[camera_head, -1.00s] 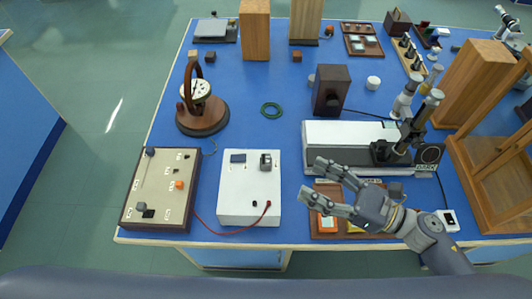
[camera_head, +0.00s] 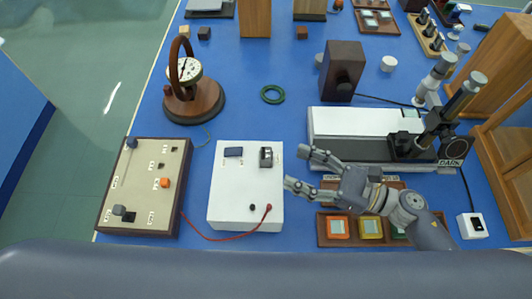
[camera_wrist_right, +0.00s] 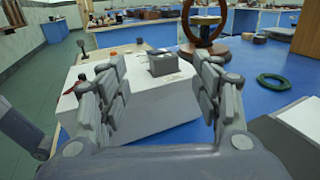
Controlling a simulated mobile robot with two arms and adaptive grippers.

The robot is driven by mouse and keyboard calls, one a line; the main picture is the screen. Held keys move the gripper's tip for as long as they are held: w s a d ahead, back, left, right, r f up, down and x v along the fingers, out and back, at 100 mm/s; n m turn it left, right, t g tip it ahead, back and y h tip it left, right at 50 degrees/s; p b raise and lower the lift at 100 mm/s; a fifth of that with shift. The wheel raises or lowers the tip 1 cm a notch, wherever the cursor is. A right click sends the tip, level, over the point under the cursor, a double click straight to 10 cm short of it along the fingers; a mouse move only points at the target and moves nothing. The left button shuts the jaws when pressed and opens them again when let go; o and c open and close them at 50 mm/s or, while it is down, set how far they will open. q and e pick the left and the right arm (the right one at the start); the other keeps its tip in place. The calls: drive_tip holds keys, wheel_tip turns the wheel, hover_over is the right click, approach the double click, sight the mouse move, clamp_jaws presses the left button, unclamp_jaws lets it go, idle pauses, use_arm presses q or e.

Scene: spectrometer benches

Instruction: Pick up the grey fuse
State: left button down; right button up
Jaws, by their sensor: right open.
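My right gripper (camera_head: 302,168) is open and empty, just right of the white box and well right of the board. In the right wrist view its spread fingers (camera_wrist_right: 160,95) frame the white box; the grey fuse cannot be told apart there. My left gripper is not in view.
The white box (camera_head: 245,207), with a red cable, stands between my right gripper and the board. A round dial instrument (camera_head: 195,102) and a green ring (camera_head: 272,94) are farther back. A tray (camera_head: 325,228) of coloured blocks lies below my right arm. The white-topped instrument (camera_head: 365,121) is behind it.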

sight(274, 163)
drive_tip(key=p+x, duration=0.3)
drive_tip(key=x, duration=0.4)
drive_tip(key=shift+w+d, duration=0.1)
drive_tip(key=shift+w, duration=0.05)
drive_tip(key=shift+w+a+f, duration=0.1)
drive_tip(key=shift+a, duration=0.15)
drive_tip(key=c, duration=1.1)
